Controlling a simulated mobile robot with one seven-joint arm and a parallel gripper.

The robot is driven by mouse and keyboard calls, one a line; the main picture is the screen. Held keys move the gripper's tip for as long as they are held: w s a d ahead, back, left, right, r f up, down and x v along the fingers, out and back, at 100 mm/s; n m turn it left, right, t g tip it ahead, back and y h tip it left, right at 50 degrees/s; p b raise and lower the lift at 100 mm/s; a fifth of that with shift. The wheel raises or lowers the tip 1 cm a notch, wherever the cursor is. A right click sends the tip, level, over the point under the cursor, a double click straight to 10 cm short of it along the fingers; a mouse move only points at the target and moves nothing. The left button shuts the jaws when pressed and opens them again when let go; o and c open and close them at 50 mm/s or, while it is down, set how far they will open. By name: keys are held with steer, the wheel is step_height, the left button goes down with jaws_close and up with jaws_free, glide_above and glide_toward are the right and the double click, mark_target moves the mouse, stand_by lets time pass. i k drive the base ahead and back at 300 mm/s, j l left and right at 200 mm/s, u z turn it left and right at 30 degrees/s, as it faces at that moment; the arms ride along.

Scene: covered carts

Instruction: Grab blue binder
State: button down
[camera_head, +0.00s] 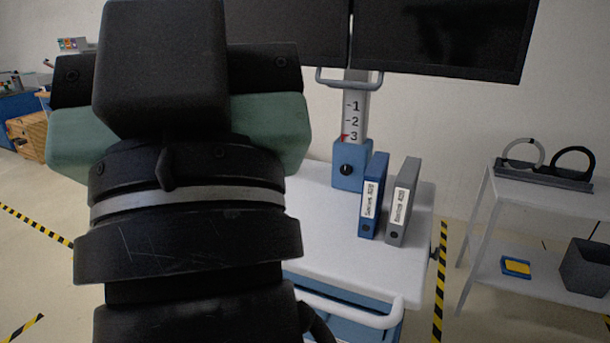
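The blue binder (373,197) stands upright on the white top of a cart (325,250), with its labelled spine facing me. A grey binder (403,202) stands upright just to its right, with a narrow gap between them. My arm and the back of my gripper (180,140) fill the left part of the view, with green-grey parts at the sides. My gripper is to the left of the blue binder in the picture and apart from it. Its fingertips are hidden, so I cannot see whether it is open or what is between the fingers.
Behind the binders, a blue clamp block (350,165) holds a post (354,110) with dark monitors (440,35) above. A white handle (350,309) runs along the cart's front. A white shelf (550,200) stands at right. The cart top in front of the binders is clear.

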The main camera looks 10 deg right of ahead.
mark_target(375, 178)
steer(key=i+l, duration=0.1)
steer(key=l, duration=0.3)
steer(key=i+l, duration=0.15)
steer(key=l, duration=0.25)
steer(key=i+l, duration=0.1)
steer(key=l, duration=0.3)
steer(key=i+l, duration=0.1)
steer(key=l, duration=0.3)
steer(key=i+l, duration=0.15)
steer(key=l, duration=0.25)
steer(key=i+l, duration=0.65)
steer(key=l, duration=0.15)
steer(key=j+u, duration=0.05)
